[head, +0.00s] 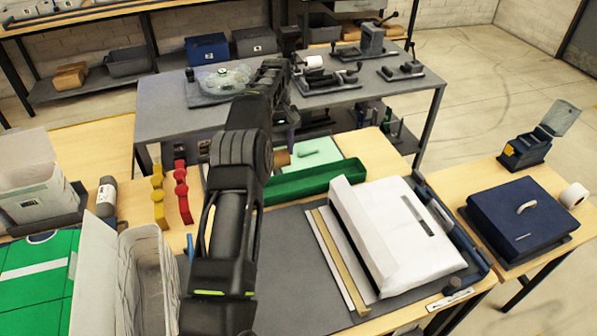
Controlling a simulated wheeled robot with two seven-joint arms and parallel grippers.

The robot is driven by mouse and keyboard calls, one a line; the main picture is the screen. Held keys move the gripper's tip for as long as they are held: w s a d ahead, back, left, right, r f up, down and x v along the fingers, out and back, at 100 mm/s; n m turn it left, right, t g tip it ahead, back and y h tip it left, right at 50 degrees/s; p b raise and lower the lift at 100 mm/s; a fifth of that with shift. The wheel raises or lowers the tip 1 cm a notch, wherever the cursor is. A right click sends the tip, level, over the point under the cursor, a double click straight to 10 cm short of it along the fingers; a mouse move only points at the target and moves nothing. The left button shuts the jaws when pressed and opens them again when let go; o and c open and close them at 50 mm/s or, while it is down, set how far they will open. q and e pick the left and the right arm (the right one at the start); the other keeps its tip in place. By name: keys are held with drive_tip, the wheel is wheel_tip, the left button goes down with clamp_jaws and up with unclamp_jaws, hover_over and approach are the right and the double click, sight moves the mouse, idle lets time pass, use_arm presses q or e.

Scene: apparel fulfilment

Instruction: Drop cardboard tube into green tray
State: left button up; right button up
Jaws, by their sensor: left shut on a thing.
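A brown cardboard tube (281,158) shows just to the right of my dark left arm, level with the back left end of the green tray. Only a short end of it is visible; the arm covers the rest. My left gripper (270,157) is shut on the tube, its fingers mostly hidden by the arm. The green tray (315,183) is long and shallow and lies on the wooden table; its left part is partly behind the arm. Whether the tube is above the tray or beside it is hard to tell. My right gripper is not in view.
A white package (395,235) lies on the dark mat right of the tray. Yellow (158,197) and red (182,192) holders stand left of my arm. A white-lined bin (145,275) is at the lower left. A blue case (520,215) is on the right table.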

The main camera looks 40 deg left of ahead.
sight(281, 161)
use_arm(q)
drive_tip(key=shift+s+d+r, duration=0.1)
drive_tip(key=shift+s, duration=0.05)
wheel_tip(281, 161, down, 5)
drive_tip(key=b, duration=0.3)
wheel_tip(281, 161, down, 5)
drive_tip(key=shift+r+p, duration=0.1)
drive_tip(key=shift+p, duration=0.45)
drive_tip(key=shift+f, duration=0.25)
drive_tip(key=shift+f+b, duration=0.55)
drive_tip(key=shift+b, duration=0.1)
drive_tip(key=o, duration=1.3)
